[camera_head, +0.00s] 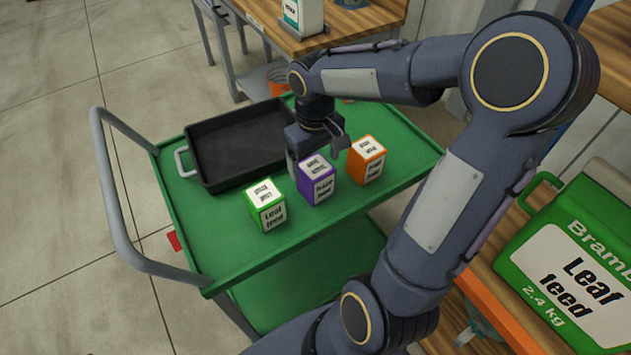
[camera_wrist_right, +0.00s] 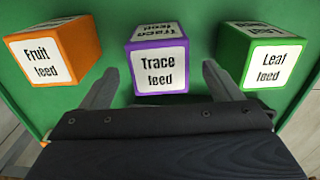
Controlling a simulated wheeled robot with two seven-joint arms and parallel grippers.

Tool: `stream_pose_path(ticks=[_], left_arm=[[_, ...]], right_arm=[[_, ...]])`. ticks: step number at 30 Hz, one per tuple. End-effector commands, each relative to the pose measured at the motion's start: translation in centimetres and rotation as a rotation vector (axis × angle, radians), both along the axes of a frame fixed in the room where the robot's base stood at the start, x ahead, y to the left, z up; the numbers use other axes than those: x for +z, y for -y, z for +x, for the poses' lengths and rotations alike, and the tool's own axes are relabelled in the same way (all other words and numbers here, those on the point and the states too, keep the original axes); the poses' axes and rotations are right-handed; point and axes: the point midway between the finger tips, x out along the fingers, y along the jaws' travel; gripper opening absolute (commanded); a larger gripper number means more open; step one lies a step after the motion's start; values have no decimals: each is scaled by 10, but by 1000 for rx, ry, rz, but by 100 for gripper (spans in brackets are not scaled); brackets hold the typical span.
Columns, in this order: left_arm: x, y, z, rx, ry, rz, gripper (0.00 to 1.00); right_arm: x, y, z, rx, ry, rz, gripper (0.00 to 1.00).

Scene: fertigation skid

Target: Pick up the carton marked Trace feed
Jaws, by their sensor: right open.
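The purple carton marked Trace feed (camera_head: 316,182) stands upright on the green cart top, between two other cartons. In the right wrist view, the Trace feed carton (camera_wrist_right: 158,68) is in the middle, its label facing the camera. My right gripper (camera_head: 317,156) is open and close to the Trace feed carton on its far side in the head view. In the right wrist view, its two fingers point toward the carton, one to either side, with gaps. It holds nothing. My left gripper is not in view.
The green-edged Leaf feed carton (camera_head: 266,207) and orange Fruit feed carton (camera_head: 366,160) flank the purple one closely. A black tray (camera_head: 205,177) lies on the green cart (camera_head: 215,250). A large green Leaf feed container (camera_head: 580,270) stands on the wooden bench at right.

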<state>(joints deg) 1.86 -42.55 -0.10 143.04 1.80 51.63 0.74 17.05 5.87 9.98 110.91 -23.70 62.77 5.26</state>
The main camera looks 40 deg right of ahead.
Motion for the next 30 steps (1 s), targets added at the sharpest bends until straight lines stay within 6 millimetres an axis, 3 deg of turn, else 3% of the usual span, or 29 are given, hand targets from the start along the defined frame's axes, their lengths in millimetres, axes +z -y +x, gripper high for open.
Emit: stream_pose_path(ticks=[15,25,30], left_arm=[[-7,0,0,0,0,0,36],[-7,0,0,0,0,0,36],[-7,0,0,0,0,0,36]], right_arm=[[-68,0,-4,1,-4,2,85],[-74,0,-3,0,0,1,85],[-74,0,-3,0,-1,1,62]])
